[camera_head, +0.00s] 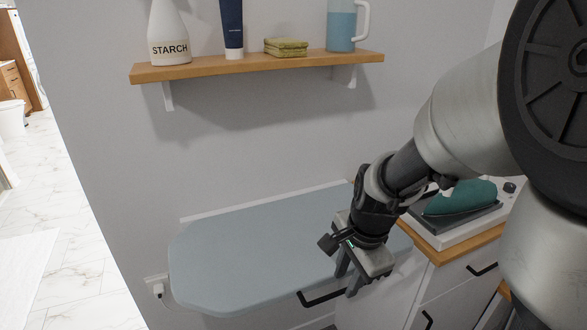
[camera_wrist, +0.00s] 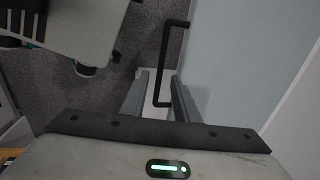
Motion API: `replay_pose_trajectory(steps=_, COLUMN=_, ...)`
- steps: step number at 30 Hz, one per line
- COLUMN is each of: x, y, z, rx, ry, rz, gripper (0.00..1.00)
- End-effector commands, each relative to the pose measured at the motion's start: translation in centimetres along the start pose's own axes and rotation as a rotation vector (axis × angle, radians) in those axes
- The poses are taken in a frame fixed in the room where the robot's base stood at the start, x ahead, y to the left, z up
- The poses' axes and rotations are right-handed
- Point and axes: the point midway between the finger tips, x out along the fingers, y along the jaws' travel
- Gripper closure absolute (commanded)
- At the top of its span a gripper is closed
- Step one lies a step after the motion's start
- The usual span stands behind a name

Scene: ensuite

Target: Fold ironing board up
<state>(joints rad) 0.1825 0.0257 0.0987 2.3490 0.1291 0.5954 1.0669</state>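The ironing board (camera_head: 250,245) is pale blue-grey and lies flat, folded out from the wall. A black bar handle (camera_head: 322,298) sits at its front edge, towards the right end. In the wrist view the handle (camera_wrist: 166,62) runs up and down beside the board (camera_wrist: 240,60). My gripper (camera_head: 348,282) is at the handle's right end, fingers pointing down. In the wrist view my gripper (camera_wrist: 160,100) is open, and one end of the handle shows between its two fingers with gaps at the sides. I cannot tell whether a finger touches it.
A wooden counter (camera_head: 441,240) with a teal iron (camera_head: 462,197) on its stand is right of the board, close to my arm. A wall shelf (camera_head: 262,66) above holds a starch bottle (camera_head: 168,35) and other items. Open tiled floor (camera_head: 65,215) lies at the left.

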Motion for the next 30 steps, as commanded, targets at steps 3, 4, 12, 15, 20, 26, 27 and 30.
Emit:
replay_pose_trajectory(steps=3, x=1.9, y=0.1, z=0.0, rx=0.001, ry=-0.001, rz=0.001, gripper=0.72)
replay_pose_trajectory(steps=4, x=2.2, y=0.1, z=0.0, rx=0.001, ry=-0.001, rz=0.002, gripper=0.72)
replay_pose_trajectory(steps=12, x=3.1, y=0.0, z=0.0, rx=0.000, ry=0.000, rz=-0.001, gripper=0.72)
replay_pose_trajectory(steps=15, x=3.1, y=0.0, z=0.0, rx=0.000, ry=0.000, rz=-0.001, gripper=0.72)
replay_pose_trajectory(steps=20, x=3.1, y=0.0, z=0.0, rx=0.000, ry=0.000, rz=-0.001, gripper=0.87)
replay_pose_trajectory(steps=26, x=3.0, y=0.0, z=0.0, rx=0.000, ry=0.001, rz=-0.001, gripper=1.00)
replay_pose_trajectory(steps=27, x=3.0, y=0.0, z=0.0, rx=0.000, ry=0.001, rz=-0.001, gripper=1.00)
replay_pose_trajectory(steps=30, x=3.0, y=-0.1, z=0.0, rx=0.000, ry=0.000, rz=0.000, gripper=1.00)
